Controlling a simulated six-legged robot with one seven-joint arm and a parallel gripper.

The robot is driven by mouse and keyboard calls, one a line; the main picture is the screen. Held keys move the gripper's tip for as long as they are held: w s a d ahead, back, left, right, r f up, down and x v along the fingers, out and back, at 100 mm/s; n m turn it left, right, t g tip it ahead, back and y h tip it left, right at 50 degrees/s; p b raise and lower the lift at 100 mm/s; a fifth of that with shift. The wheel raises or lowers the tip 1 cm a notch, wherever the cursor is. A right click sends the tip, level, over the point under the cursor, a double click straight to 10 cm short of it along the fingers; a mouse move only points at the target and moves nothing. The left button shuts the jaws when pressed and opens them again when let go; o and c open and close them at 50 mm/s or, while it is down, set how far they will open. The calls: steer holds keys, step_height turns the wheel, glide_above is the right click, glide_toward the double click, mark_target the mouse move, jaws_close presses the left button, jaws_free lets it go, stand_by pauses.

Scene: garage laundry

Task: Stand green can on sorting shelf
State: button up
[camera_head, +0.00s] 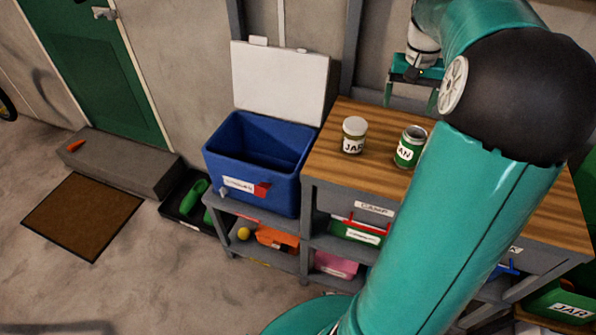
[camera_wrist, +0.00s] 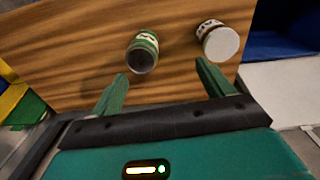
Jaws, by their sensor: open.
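The green can (camera_head: 410,147) stands upright on the wooden top, its label partly hidden by my arm. In the wrist view the can (camera_wrist: 143,52) shows a dark top and lies beyond my fingertips, between them but nearer the left one. My gripper (camera_head: 410,103) is open and empty, above the back of the wooden top. Its two green fingers also show in the wrist view (camera_wrist: 160,82). A grey shelf unit (camera_head: 306,235) with lower compartments is under and beside the wooden top; I cannot tell if it is the sorting shelf.
A white-lidded jar (camera_head: 353,136) stands left of the can, near the right finger in the wrist view (camera_wrist: 217,40). An open blue bin (camera_head: 250,165) is left of the wooden top (camera_head: 335,170). A green bin labelled JAR (camera_head: 570,309) is at lower right.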

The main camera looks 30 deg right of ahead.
steer(key=a+r+n+t+h, duration=0.1)
steer(key=a+r+n, duration=0.1)
steer(key=a, duration=0.9)
steer(key=a+r+n+t+h, duration=0.1)
steer(key=a+r+n, duration=0.15)
steer(key=a, duration=0.95)
steer(key=s+a+f+n+t+y, duration=0.2)
steer(key=s+a, duration=0.7)
steer(key=a, duration=0.5)
step_height(320, 180, down, 2)
steer(key=shift+s+f+n+t+y, duration=0.1)
steer(key=shift+s+n+t+y, duration=0.2)
steer(key=shift+n+t, duration=0.7)
steer(key=shift+w+a, duration=0.1)
